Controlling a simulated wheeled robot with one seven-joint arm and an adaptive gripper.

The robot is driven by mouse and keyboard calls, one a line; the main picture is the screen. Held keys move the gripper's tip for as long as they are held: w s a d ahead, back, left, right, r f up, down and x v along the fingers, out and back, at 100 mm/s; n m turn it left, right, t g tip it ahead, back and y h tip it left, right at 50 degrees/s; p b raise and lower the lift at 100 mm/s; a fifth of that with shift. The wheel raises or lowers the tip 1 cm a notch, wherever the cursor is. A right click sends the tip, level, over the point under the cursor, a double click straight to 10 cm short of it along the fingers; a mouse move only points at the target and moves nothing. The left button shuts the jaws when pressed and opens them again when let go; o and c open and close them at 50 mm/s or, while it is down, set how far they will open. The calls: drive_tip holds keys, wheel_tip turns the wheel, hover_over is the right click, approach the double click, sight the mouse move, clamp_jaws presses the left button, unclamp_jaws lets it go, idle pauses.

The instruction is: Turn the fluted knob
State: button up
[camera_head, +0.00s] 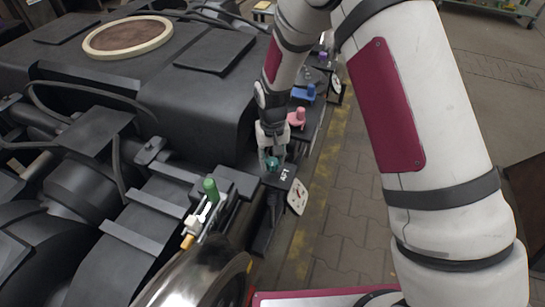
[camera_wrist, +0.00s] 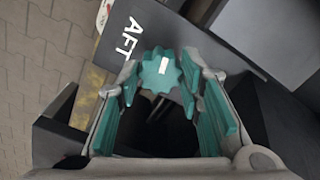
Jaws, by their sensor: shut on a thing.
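The fluted knob (camera_wrist: 160,72) is teal with a scalloped rim and a small white mark on its face. It sits on a dark block (camera_wrist: 200,35) beside the white letters "AFT". In the wrist view my gripper (camera_wrist: 160,90) has its teal-lined fingers on either side of the knob, closed on it. In the head view my gripper (camera_head: 272,158) points down at the knob (camera_head: 272,164), which shows only partly between the fingers, on the block (camera_head: 281,178) marked AFT.
A pink knob (camera_head: 297,117) and a blue knob (camera_head: 305,92) stand farther back along the same side. A green-topped handle (camera_head: 210,188) rises at the left. A white dial plate (camera_head: 297,197) hangs beside the AFT block. Paved floor (camera_head: 345,215) lies open to the right.

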drive_tip(key=n+p, duration=0.1)
drive_tip(key=n, duration=0.6)
drive_tip(key=n+p, duration=0.1)
drive_tip(key=n, duration=0.3)
drive_tip(key=shift+n+p, duration=0.45)
drive_tip(key=shift+n, duration=1.25)
drive_tip(key=o, duration=1.2)
drive_tip(key=shift+c, duration=0.2)
